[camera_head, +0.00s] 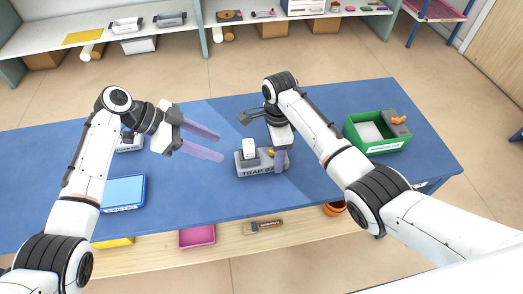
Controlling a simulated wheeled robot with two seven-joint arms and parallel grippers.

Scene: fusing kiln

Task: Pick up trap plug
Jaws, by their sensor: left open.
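A grey block, the trap base (262,170), has a label reading "TRAP BA", partly covered, and sits mid-table. A white upright piece (249,147) stands in its top left part; I cannot tell whether this is the trap plug. A small yellow part shows at its right, beside my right gripper (280,160). That gripper points down over the base's right end; one purple finger shows and its opening is hidden. My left gripper (203,142) is open and empty, its two purple fingers pointing right, apart from the base and to its left.
A blue box (124,193) and a partly hidden labelled holder (132,142) are at the table's left. A green tray (383,145) with a white block and an orange item stands right. Blue tabletop (210,190) is clear left of the base. A lower shelf holds several items.

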